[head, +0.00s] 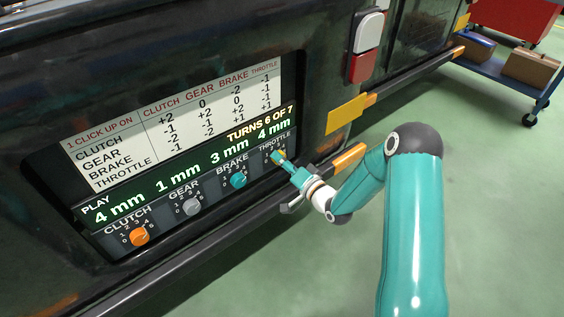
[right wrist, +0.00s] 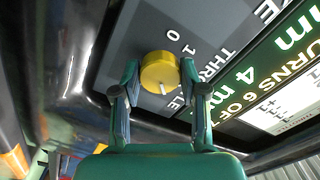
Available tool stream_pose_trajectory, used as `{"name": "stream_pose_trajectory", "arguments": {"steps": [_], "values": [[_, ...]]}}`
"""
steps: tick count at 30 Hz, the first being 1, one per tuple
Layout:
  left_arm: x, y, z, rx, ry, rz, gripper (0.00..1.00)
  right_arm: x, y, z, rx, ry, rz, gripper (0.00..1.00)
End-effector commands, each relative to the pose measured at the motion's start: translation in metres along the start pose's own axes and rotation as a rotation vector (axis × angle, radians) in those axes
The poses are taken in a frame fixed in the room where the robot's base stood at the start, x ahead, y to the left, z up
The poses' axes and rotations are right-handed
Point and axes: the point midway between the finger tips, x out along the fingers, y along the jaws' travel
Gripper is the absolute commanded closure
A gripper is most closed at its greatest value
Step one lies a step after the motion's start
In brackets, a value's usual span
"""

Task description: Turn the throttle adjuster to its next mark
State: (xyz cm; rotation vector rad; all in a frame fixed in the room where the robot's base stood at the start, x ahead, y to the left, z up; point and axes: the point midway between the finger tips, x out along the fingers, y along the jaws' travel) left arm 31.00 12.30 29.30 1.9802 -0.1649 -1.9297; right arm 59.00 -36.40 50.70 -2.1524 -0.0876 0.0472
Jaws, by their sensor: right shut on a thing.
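The throttle adjuster is a yellow round knob (right wrist: 160,70) in the right wrist view, with a white pointer line on its face. The marks 0 and 1 show beside it; its other marks are hidden. My right gripper (right wrist: 159,74) is shut on this knob, one finger on each side. In the head view my right gripper (head: 277,157) reaches the throttle place at the right end of the panel and covers most of the knob. The display (head: 190,178) reads 4 mm for throttle and TURNS 6 OF 7. My left gripper is not in view.
The orange clutch knob (head: 139,237), grey gear knob (head: 192,207) and teal brake knob (head: 238,180) sit left of the throttle. A dark bumper bar (head: 225,222) runs below the panel. A blue cart (head: 504,68) stands far right, with open green floor before it.

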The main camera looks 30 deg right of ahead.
Motion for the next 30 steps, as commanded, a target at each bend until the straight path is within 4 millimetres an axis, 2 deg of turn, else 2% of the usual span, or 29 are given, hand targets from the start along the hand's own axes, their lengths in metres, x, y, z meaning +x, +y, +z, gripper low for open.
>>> {"name": "stream_pose_trajectory", "arguments": {"steps": [12, 29, 30], "values": [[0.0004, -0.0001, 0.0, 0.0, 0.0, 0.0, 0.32, -0.0001, 0.002, -0.0031, 0.222, 0.008, 0.004, 0.92], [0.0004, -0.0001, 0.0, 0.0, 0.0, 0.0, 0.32, -0.0005, 0.0031, -0.0041, 0.255, 0.011, 0.006, 0.92], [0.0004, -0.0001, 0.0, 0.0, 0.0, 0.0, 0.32, -0.0005, 0.0031, -0.0042, 0.255, 0.012, 0.006, 0.52]]}}
